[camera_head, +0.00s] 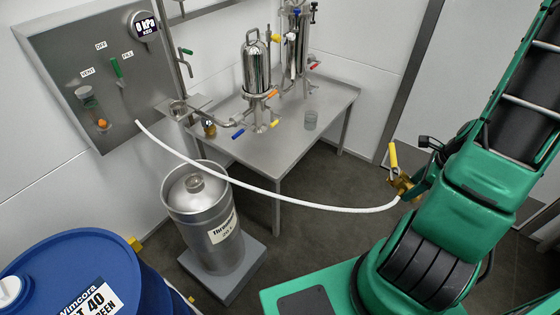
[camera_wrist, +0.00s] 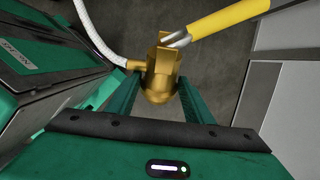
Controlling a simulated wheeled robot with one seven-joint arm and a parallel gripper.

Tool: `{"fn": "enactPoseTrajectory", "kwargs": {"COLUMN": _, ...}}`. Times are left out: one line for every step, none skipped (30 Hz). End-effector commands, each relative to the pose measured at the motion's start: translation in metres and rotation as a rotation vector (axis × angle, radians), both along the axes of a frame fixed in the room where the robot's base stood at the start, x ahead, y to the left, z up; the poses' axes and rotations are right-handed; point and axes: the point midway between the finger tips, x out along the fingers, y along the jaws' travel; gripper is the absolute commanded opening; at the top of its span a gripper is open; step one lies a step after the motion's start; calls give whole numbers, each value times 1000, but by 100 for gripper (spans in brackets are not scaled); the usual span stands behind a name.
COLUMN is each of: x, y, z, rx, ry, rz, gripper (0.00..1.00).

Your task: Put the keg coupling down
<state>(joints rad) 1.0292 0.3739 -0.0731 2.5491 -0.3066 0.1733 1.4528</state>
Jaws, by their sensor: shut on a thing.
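The keg coupling (camera_head: 402,184) is a brass body with a yellow lever handle (camera_head: 393,155). A white hose (camera_head: 270,193) runs from it to the wall panel. My gripper (camera_head: 412,186) is shut on the coupling and holds it in the air, right of the table. In the wrist view the brass coupling (camera_wrist: 161,75) sits between the two green fingers, with the yellow handle (camera_wrist: 228,17) pointing up and right. The steel keg (camera_head: 208,220) stands upright on a grey platform (camera_head: 235,280), well left of my gripper.
A blue drum (camera_head: 80,265) stands at the lower left. A control panel (camera_head: 95,70) with a green lever and gauge is on the wall. The hose hangs across the table's front.

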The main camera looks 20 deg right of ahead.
Motion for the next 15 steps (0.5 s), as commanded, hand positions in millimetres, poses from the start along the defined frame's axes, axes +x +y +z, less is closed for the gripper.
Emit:
{"fn": "enactPoseTrajectory", "kwargs": {"x": 5, "y": 4, "z": -5, "rx": 13, "ry": -10, "rz": 17, "gripper": 2}}
{"fn": "enactPoseTrajectory", "kwargs": {"x": 8, "y": 6, "z": -8, "rx": 18, "ry": -17, "rz": 29, "gripper": 2}}
{"fn": "enactPoseTrajectory", "kwargs": {"x": 13, "y": 9, "z": -12, "rx": 27, "ry": -26, "rz": 43, "gripper": 2}}
{"fn": "enactPoseTrajectory", "kwargs": {"x": 16, "y": 12, "z": -15, "rx": 34, "ry": -35, "rz": 55, "gripper": 2}}
{"fn": "enactPoseTrajectory", "kwargs": {"x": 21, "y": 16, "z": -19, "rx": 43, "ry": -43, "rz": 70, "gripper": 2}}
{"fn": "enactPoseTrajectory", "kwargs": {"x": 26, "y": 20, "z": -23, "rx": 54, "ry": -53, "rz": 86, "gripper": 2}}
{"fn": "enactPoseTrajectory", "kwargs": {"x": 31, "y": 24, "z": -28, "rx": 65, "ry": -63, "rz": 102, "gripper": 2}}
{"fn": "enactPoseTrajectory", "kwargs": {"x": 36, "y": 28, "z": -32, "rx": 74, "ry": -75, "rz": 118, "gripper": 2}}
{"fn": "enactPoseTrajectory", "kwargs": {"x": 43, "y": 34, "z": -38, "rx": 91, "ry": -89, "rz": 141, "gripper": 2}}
{"fn": "enactPoseTrajectory", "kwargs": {"x": 49, "y": 39, "z": -43, "rx": 104, "ry": -100, "rz": 158, "gripper": 2}}
{"fn": "enactPoseTrajectory", "kwargs": {"x": 55, "y": 46, "z": -48, "rx": 120, "ry": -113, "rz": 178, "gripper": 2}}
{"fn": "enactPoseTrajectory", "kwargs": {"x": 63, "y": 54, "z": -55, "rx": 139, "ry": -130, "rz": 202, "gripper": 2}}
{"fn": "enactPoseTrajectory", "kwargs": {"x": 70, "y": 61, "z": -59, "rx": 155, "ry": -144, "rz": 221, "gripper": 2}}
{"fn": "enactPoseTrajectory", "kwargs": {"x": 77, "y": 68, "z": -64, "rx": 172, "ry": -157, "rz": 239, "gripper": 2}}
{"fn": "enactPoseTrajectory", "kwargs": {"x": 85, "y": 78, "z": -71, "rx": 195, "ry": -174, "rz": 262, "gripper": 2}}
